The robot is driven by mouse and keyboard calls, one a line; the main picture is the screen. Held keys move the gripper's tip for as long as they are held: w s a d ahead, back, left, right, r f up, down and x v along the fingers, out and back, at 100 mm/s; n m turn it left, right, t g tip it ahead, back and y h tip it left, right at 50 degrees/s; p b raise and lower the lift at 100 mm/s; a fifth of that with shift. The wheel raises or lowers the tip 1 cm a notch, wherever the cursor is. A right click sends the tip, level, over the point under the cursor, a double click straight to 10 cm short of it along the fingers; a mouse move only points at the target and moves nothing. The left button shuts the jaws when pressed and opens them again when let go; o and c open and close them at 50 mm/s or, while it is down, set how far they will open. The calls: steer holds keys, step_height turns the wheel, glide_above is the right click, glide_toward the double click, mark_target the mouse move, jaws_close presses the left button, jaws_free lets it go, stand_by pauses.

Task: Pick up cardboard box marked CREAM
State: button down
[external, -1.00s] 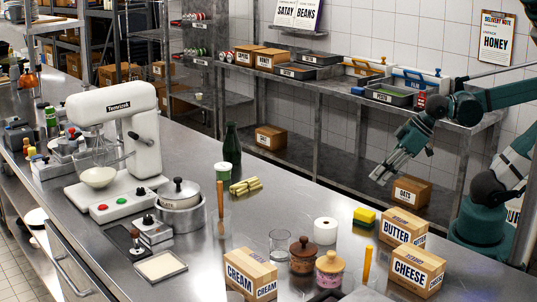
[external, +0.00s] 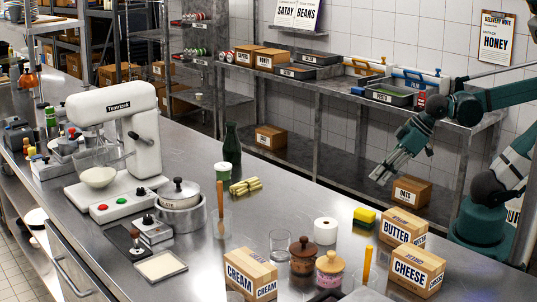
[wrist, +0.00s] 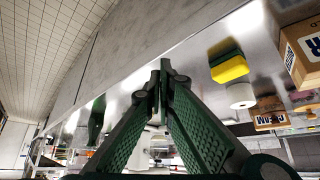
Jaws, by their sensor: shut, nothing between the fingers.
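The cardboard box marked CREAM (external: 250,275) stands on the steel counter at the front, left of two lidded jars. In the wrist view a box at the right (wrist: 270,115) has lettering too small to read surely. My gripper (external: 380,180) is shut and empty. It hangs beyond the counter's far edge, in front of the back shelving, well to the right of and behind the CREAM box. In the wrist view the fingertips of my gripper (wrist: 158,75) meet.
Boxes marked BUTTER (external: 403,228) and CHEESE (external: 417,268) stand at the counter's right. Two jars (external: 303,256), a glass (external: 279,243), a paper roll (external: 325,231) and sponges (external: 364,217) stand between. A mixer (external: 120,140) stands left.

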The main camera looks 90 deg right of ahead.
steer(key=c, duration=3.2)
jaws_free()
steer(key=o, duration=1.9)
steer(key=shift+c, duration=0.2)
steer(key=shift+r, duration=0.15)
